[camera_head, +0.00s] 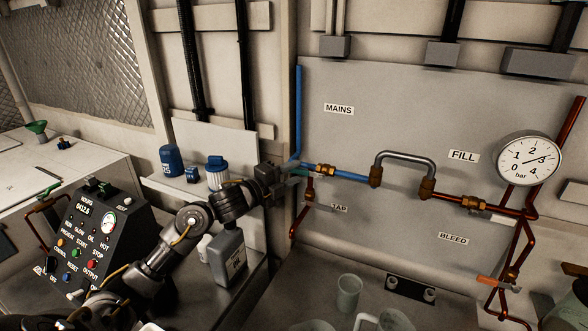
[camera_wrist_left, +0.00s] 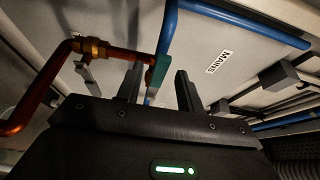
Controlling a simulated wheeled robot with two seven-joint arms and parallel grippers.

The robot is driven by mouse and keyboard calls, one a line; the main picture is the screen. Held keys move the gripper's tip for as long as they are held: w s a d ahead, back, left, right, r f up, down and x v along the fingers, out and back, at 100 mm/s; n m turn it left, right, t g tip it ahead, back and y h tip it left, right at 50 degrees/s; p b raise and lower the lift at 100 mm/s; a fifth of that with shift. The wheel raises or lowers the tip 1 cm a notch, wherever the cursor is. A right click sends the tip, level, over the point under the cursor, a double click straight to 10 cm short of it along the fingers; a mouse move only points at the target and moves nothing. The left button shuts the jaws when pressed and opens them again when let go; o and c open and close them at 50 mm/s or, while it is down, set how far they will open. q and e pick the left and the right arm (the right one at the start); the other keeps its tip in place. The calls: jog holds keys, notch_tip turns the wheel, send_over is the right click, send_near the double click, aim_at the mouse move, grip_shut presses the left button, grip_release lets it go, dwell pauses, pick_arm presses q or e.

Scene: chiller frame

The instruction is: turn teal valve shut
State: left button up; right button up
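The teal valve handle (camera_wrist_left: 158,72) shows in the left wrist view on the copper pipe beside the blue pipe, between my left gripper's two fingers as seen from the wrist. In the head view only a small teal part (camera_head: 299,173) shows at the gripper's tip. My left gripper (camera_wrist_left: 158,88) is open, with a gap on each side of the handle; I cannot tell whether a finger touches it. It also shows in the head view (camera_head: 290,174), reaching the pipework left of the TAP label. My right gripper is in neither view.
A blue pipe (camera_head: 298,110) runs down the grey panel (camera_head: 400,110) near the MAINS label. A pressure gauge (camera_head: 530,158) is at the right. A grey container (camera_head: 228,258) stands below my left arm, and a black control box (camera_head: 95,235) is at the left.

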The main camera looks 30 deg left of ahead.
pick_arm(q)
jog(key=shift+w+d, duration=0.15)
jog(key=shift+w, duration=0.35)
jog(key=shift+c, duration=0.3)
jog(key=c, duration=0.7)
grip_shut()
